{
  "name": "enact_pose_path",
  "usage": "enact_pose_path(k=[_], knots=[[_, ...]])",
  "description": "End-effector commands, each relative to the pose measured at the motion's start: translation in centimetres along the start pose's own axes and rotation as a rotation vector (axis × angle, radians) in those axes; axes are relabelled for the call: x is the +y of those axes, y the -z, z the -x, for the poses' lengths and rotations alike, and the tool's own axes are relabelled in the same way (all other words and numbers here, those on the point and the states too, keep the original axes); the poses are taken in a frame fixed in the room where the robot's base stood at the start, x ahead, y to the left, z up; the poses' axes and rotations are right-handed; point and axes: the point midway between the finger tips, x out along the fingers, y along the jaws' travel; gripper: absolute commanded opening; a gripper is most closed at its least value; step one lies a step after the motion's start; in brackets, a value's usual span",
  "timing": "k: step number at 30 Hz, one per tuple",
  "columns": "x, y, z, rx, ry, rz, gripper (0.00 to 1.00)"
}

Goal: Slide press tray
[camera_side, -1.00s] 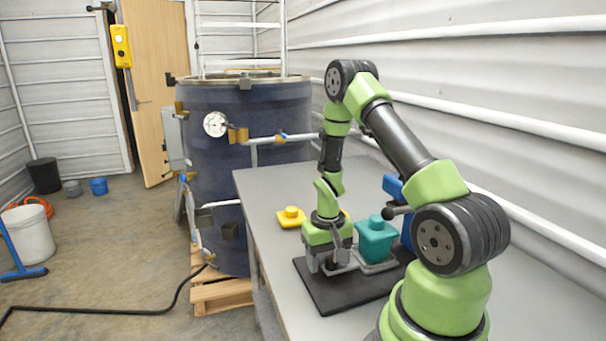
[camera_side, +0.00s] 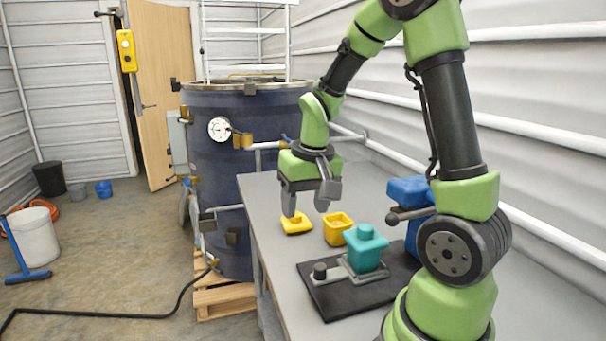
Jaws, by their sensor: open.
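The press tray (camera_side: 347,275) is a grey metal slide with a dark knob (camera_side: 320,270) at its left end. It lies on a black base plate (camera_side: 335,298). A teal block with a smaller knob on top (camera_side: 366,252) sits on the tray. The blue press (camera_side: 411,190) with a dark lever (camera_side: 408,214) stands at the right, partly hidden behind my arm. My gripper (camera_side: 306,208) is open and empty, fingers down, above the table behind the tray and apart from it. Its left finger is near a yellow lid (camera_side: 296,224), and I cannot tell whether they touch.
A yellow open box (camera_side: 338,228) stands between the lid and the teal block. The grey table (camera_side: 268,206) is clear at its far left. A large dark blue tank (camera_side: 225,150) with pipes stands beyond its left edge.

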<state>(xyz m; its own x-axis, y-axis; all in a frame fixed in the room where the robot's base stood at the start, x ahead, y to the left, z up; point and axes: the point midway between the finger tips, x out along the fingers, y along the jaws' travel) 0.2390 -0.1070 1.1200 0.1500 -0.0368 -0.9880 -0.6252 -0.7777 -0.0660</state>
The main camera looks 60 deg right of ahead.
Motion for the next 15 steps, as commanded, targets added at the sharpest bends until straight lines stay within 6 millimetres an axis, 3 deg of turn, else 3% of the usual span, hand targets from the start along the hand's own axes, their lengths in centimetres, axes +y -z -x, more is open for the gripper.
enact_pose_path(k=[6,15], knots=[[-2.2,-1.8,3.7,0.076,0.058,0.054,0.55],[-4.1,-4.9,7.6,0.16,0.148,0.121,0.55]])
